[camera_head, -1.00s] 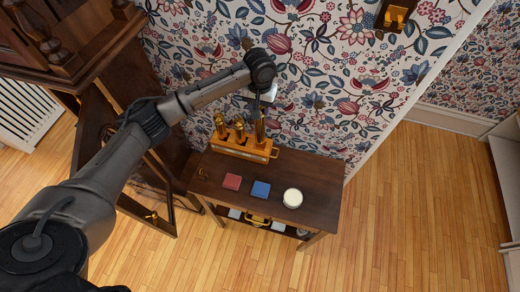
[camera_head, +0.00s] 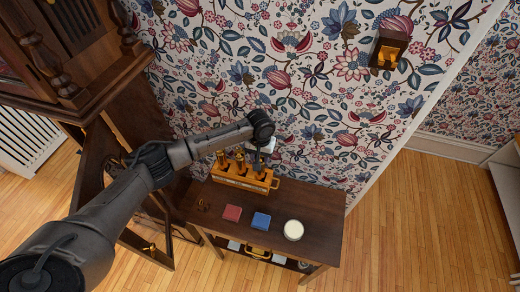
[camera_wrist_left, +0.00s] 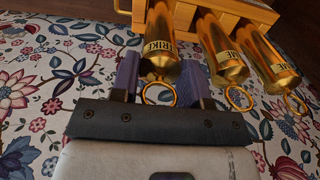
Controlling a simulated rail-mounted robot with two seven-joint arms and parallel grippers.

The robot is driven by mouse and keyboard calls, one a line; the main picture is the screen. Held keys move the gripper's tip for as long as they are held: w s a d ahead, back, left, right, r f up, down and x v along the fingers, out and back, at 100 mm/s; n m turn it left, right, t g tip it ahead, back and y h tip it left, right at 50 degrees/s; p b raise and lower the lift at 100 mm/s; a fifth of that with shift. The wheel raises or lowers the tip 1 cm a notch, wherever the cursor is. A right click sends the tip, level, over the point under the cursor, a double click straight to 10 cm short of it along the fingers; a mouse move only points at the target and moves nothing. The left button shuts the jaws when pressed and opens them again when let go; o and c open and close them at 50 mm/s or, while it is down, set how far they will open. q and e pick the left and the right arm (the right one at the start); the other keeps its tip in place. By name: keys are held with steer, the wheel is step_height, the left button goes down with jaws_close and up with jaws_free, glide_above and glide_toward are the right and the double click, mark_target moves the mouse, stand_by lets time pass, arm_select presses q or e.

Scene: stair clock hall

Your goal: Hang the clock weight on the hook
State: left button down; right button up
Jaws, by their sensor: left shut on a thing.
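My left gripper (camera_head: 264,158) is over the right end of a wooden rack (camera_head: 228,180) on the small table. In the left wrist view its two purple fingers (camera_wrist_left: 161,82) are shut on a brass clock weight (camera_wrist_left: 159,58) with a ring at its end. The weight is still at the rack (camera_wrist_left: 235,8). Two more ringed brass weights stand beside it, the nearer one (camera_wrist_left: 224,58) and the farther one (camera_wrist_left: 270,62). The tall wooden clock case (camera_head: 80,75) is at the left. I cannot make out the hook. My right gripper is not in view.
A wall bracket (camera_head: 389,50) is at upper right. Open floor lies to the right.

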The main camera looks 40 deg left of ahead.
arm_select(q)
steer(key=shift+w, duration=0.15)
steer(key=shift+f, duration=0.25)
steer(key=c, duration=0.6)
jaws_free()
steer(key=shift+f, duration=0.1)
